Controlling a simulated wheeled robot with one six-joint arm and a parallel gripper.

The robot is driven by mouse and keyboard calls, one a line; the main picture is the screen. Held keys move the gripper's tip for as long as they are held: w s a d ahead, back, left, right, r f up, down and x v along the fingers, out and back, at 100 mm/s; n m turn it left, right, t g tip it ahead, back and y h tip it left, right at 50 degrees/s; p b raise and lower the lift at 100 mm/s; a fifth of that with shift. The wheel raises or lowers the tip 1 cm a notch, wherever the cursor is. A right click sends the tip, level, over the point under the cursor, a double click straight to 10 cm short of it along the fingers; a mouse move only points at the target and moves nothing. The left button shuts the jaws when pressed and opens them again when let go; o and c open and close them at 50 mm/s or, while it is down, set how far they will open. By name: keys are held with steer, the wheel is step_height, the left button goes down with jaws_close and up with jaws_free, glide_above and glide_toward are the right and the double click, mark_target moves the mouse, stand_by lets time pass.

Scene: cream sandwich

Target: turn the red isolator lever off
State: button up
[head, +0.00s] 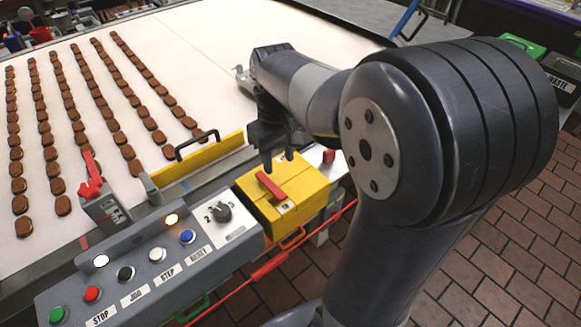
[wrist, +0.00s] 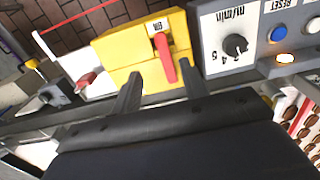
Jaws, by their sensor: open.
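The red isolator lever (head: 270,186) lies on top of a yellow box (head: 308,190) at the right end of the control panel. In the wrist view the lever (wrist: 165,58) runs down from a small pale label on the yellow box (wrist: 110,48); the label's lettering is too small to read surely. My gripper (head: 278,161) is above the box, just behind the lever, fingers pointing down. In the wrist view my gripper (wrist: 161,88) is open and empty, with the lever's near end between and beyond the fingertips. I see no contact.
The grey control panel (head: 125,255) with buttons and a dial (head: 223,213) adjoins the box on the left. A yellow guard with a black handle (head: 197,170) stands behind. A red cable (head: 270,265) runs in front. The conveyor (head: 200,60) carries rows of brown biscuits.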

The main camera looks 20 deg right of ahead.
mark_target(280, 194)
step_height(280, 194, down, 10)
steer(key=shift+s+a+f, duration=0.1)
steer(key=shift+s+f, duration=0.05)
steer(key=shift+f, duration=0.05)
stand_by(0.3)
jaws_close()
stand_by(0.3)
